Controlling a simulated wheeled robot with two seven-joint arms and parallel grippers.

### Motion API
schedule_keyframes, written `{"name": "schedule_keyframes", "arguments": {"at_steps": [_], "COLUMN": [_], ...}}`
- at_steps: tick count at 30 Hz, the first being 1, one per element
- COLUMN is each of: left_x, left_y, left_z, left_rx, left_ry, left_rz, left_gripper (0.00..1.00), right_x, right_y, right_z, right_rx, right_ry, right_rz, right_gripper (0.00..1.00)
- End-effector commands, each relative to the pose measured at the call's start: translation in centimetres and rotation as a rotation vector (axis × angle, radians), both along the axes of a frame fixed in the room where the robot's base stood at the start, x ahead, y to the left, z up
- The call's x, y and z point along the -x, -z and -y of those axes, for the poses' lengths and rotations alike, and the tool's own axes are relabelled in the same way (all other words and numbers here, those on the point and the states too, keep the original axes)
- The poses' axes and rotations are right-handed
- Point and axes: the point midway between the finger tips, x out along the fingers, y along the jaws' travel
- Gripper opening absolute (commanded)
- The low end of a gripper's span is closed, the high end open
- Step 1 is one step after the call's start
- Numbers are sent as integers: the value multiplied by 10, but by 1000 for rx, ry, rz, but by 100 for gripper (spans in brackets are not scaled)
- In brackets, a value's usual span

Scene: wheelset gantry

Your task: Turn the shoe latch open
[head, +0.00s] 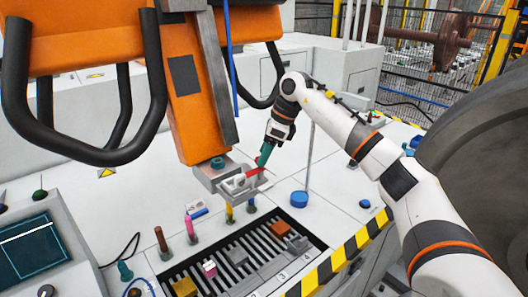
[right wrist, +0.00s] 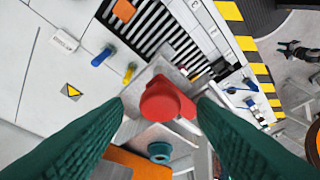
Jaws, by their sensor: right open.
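The shoe latch is a red handle (head: 251,173) on a grey metal shoe (head: 222,184) at the lower end of the orange gantry arm (head: 187,95). In the right wrist view the red latch (right wrist: 166,99) lies between the two teal fingers, its rounded end facing the camera. My right gripper (head: 263,163) reaches down to the latch from the upper right in the head view. Its fingers are apart, one on each side of the red latch in the wrist view (right wrist: 161,101). I cannot tell whether they touch it. My left gripper is not in view.
Below the shoe is a slatted tray (head: 262,283) with small blocks. Coloured upright pegs (head: 190,229) stand beside it. A blue round knob (head: 299,199) is to the right. Black tube handles (head: 85,150) hang at the left, above a screen panel (head: 32,247).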

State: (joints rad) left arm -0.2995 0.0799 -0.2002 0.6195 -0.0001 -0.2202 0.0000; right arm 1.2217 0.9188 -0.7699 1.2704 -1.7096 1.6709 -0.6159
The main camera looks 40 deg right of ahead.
Motion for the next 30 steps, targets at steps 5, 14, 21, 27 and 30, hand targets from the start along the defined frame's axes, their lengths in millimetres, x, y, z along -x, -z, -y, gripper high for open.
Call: {"name": "schedule_keyframes", "arguments": {"at_steps": [5, 14, 21, 27, 30], "left_x": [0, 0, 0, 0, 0], "left_y": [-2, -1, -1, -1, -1], "left_z": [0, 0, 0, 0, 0], "left_rx": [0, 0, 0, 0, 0], "left_ry": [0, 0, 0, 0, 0], "left_rz": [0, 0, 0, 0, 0], "left_gripper": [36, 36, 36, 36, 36], "right_x": [-2, -2, -2, -2, -2], "right_y": [8, 9, 9, 9, 9], "right_z": [-3, -3, -3, -3, -3], "right_rx": [0, 0, -1, 0, 1], "right_ry": [0, 0, 0, 16, 46], "right_rz": [0, 1, 1, 1, 1], "right_gripper": [52, 43, 8, 8, 8]}}
